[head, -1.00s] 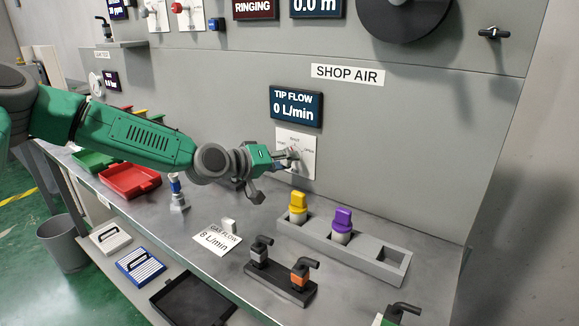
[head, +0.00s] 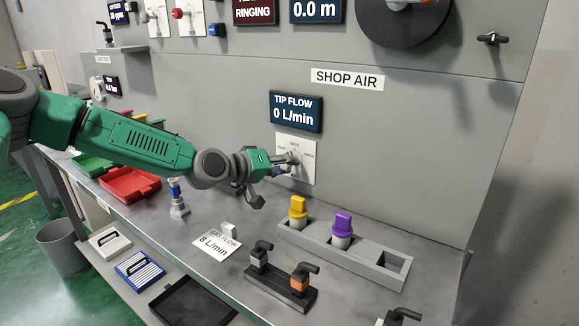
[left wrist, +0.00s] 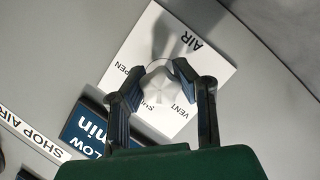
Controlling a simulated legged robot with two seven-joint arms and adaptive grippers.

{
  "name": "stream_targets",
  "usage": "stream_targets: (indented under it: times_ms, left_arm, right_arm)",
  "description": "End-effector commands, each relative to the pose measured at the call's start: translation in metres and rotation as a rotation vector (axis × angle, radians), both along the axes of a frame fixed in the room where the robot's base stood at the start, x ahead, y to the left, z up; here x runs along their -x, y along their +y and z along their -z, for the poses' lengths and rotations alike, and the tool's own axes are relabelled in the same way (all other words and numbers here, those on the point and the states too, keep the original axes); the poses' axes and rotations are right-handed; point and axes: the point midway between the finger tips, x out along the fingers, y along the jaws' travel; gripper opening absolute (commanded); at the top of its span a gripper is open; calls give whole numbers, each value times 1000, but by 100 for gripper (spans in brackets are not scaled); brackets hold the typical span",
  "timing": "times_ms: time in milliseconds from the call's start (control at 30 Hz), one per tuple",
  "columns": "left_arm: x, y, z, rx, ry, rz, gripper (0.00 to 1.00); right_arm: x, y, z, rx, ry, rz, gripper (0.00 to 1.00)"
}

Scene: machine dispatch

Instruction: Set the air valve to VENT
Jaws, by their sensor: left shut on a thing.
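The air valve is a pale round knob (left wrist: 160,85) on a white plate (head: 309,172) on the grey wall, below the TIP FLOW display (head: 296,112). In the left wrist view the plate (left wrist: 212,70) reads AIR, OPEN and VENT, with a third label partly covered by the knob. My left gripper (left wrist: 160,72) is shut on the knob, a finger on each side; it also shows at the plate in the head view (head: 291,162). Its fingers hide part of the knob, and I cannot tell which label it points to. My right gripper is not in view.
TIP FLOW reads 0 L/min. On the bench below stand a grey holder (head: 365,266) with yellow (head: 298,206) and purple (head: 343,222) pieces, a dark block with two fittings (head: 280,284), and a GAS FLOW card (head: 218,243). A red tray (head: 131,185) lies left.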

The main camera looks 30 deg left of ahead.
Motion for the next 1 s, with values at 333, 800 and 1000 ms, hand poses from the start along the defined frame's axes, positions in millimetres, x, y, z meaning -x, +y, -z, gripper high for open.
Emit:
stream_targets:
  times_ms: [333, 800, 1000]
  left_arm:
    - [-4, 4, -6, 3, -14, -12, 50]
    - [19, 12, -10, 2, -8, -9, 50]
    - [56, 34, -21, 8, -12, -12, 50]
  right_arm:
    - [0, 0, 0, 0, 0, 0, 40]
    - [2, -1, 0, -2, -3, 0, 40]
    - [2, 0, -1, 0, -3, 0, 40]
